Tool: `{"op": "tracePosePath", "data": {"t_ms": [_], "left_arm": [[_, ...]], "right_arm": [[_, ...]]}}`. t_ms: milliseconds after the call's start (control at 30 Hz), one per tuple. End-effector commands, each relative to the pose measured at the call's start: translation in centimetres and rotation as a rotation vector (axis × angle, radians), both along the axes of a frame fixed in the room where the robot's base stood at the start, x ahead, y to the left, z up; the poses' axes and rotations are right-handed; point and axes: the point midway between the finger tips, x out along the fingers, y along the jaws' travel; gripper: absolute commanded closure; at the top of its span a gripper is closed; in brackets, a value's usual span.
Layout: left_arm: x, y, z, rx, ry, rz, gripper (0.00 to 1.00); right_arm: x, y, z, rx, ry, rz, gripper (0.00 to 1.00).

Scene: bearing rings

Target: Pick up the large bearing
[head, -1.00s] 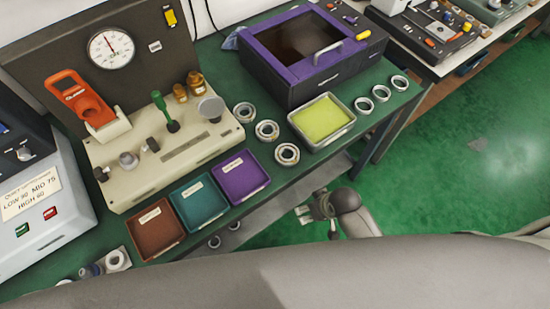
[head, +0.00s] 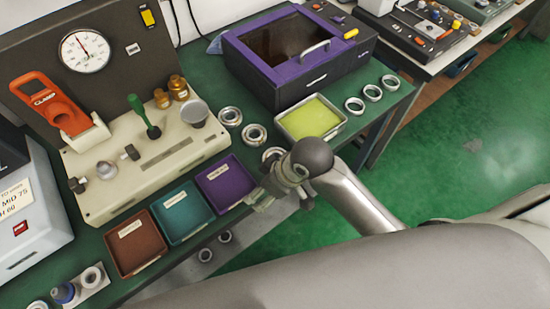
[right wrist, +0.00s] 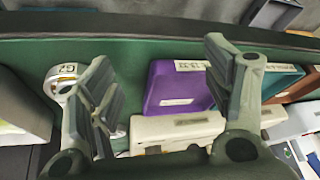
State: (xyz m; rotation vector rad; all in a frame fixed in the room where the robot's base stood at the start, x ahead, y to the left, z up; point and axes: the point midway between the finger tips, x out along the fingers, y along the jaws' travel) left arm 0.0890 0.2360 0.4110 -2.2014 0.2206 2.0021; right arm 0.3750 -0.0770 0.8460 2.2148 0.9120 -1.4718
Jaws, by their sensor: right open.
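Three metal bearings stand in a line between the purple bin and the yellow tray in the head view: a far one (head: 229,115), a middle one (head: 254,134) and a near one (head: 272,155). The near one is partly covered by my right wrist. I cannot tell from size which is the large bearing. My right gripper (head: 262,192) is over the bench's front edge, beside the purple bin, open and empty. In the right wrist view, its fingers (right wrist: 160,90) are spread, and a bearing (right wrist: 62,80) shows beside the left finger. My left gripper is not in view.
Brown (head: 137,244), teal (head: 182,212) and purple (head: 225,184) bins line the front edge. A yellow-lined tray (head: 283,128) and a purple-framed box (head: 248,62) stand behind. Three thinner rings (head: 372,93) lie right of the tray. The gauge stand (head: 100,192) fills the left.

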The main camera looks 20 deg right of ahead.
Motion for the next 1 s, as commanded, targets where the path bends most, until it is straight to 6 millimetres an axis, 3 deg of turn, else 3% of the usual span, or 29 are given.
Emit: {"op": "tracePosePath", "data": {"t_ms": [200,367,800,1000], "left_arm": [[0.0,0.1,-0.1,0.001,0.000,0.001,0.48],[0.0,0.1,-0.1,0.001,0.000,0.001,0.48],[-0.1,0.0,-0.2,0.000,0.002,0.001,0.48],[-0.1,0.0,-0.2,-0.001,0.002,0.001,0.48]], "right_arm": [[2.7,2.2,2.3,-0.056,-0.016,0.250,0.26],[4.2,2.1,3.8,-0.135,-0.002,0.417,0.26],[8.1,-3.7,8.3,-0.386,0.118,0.657,0.26],[8.6,-5.0,8.8,-0.419,0.146,0.675,0.26]]}}
